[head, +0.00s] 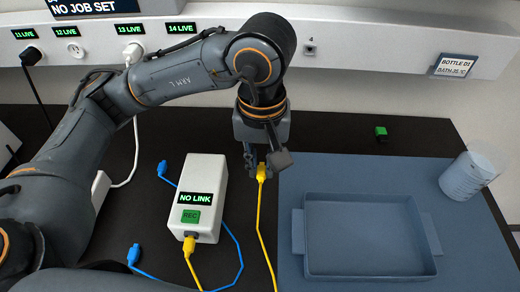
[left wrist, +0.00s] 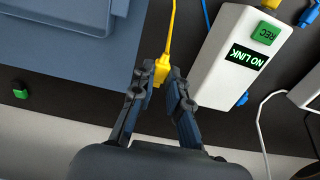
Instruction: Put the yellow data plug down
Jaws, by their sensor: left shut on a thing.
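The yellow data plug (head: 262,173) is between the fingertips of my left gripper (head: 257,163), its yellow cable running down to the bottom edge of the head view. The left wrist view shows the plug (left wrist: 160,70) pinched between both fingers, with the cable leading away from them. The plug is just right of the white box and near the left edge of the blue mat. Whether it touches the table is hard to tell. Another yellow plug (head: 189,246) sits in the front of the white box (head: 207,168). My right gripper is not in view.
The white box shows "NO LINK" and a green REC button (head: 191,216). A blue tray (head: 367,203) stands on the blue mat (head: 300,172), with a beaker (head: 467,176) at right. A green button (head: 381,132) is behind. Sockets line the wall rail.

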